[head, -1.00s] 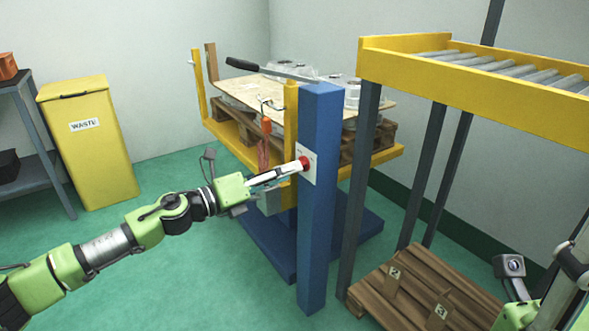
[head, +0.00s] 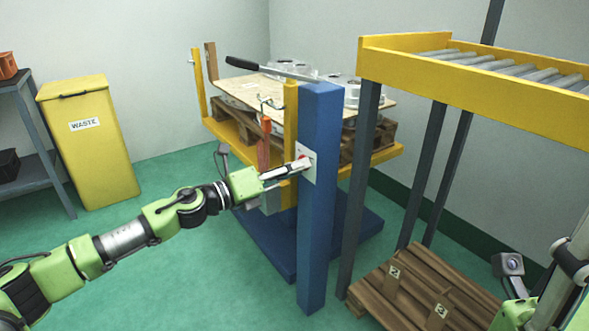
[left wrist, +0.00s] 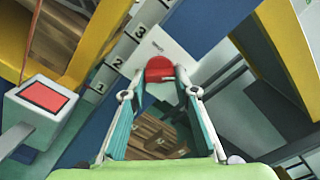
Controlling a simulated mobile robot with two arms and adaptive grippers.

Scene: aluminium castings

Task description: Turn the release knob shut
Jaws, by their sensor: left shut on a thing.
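The red release knob (left wrist: 160,69) sits on a white plate on the blue post (head: 318,220). My left gripper (head: 301,164) reaches the plate from the left. In the left wrist view its two fingers (left wrist: 160,90) stand on either side of the knob, shut on it. The plate (left wrist: 168,45) carries small lettering too small to read.
Behind the post, a pallet of castings (head: 290,68) stands on a yellow frame. A roller conveyor (head: 480,75) stands at right above a numbered wooden pallet (head: 420,285). A yellow waste bin (head: 90,145) stands at left.

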